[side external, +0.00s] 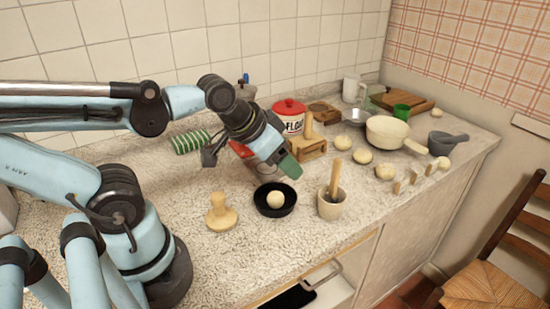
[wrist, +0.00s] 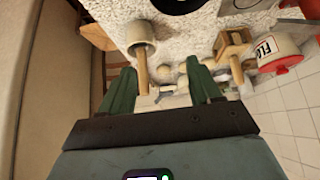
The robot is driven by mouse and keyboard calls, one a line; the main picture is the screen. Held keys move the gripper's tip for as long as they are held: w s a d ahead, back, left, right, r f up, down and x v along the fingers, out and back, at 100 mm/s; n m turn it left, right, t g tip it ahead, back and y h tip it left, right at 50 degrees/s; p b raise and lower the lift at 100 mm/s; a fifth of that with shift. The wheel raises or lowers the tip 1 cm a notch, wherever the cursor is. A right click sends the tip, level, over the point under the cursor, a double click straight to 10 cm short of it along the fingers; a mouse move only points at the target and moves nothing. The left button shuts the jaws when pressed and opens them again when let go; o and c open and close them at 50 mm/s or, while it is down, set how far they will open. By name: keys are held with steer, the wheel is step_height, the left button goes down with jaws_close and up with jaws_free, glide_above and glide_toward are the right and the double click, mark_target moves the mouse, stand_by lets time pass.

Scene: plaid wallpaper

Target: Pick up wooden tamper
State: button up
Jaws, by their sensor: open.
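The wooden tamper (side external: 221,214) stands upright on the speckled counter in the side external view, with a wide round base and a knobbed handle. It is left of a black bowl (side external: 271,209) holding a pale dough ball (side external: 275,200). My gripper (side external: 288,166) is above the counter, behind and to the right of the tamper, and does not touch it. In the wrist view, the green fingers of my gripper (wrist: 162,74) are spread with nothing held between them. I cannot make out the tamper in the wrist view.
A pale cup with a wooden stick (side external: 332,205) stands right of the bowl; it also shows in the wrist view (wrist: 139,34). A wooden block with an upright handle (side external: 309,149) and a red-lidded flour canister (side external: 290,115) stand behind. Bare counter surrounds the tamper.

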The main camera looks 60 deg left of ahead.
steer(key=n+g, duration=0.7)
steer(key=n, duration=2)
glide_toward(217, 195)
steer(key=shift+w, duration=0.4)
steer(key=shift+s, duration=0.1)
steer(key=shift+f, duration=0.35)
steer(key=shift+s+f, duration=0.15)
steer(key=shift+f, duration=5.5)
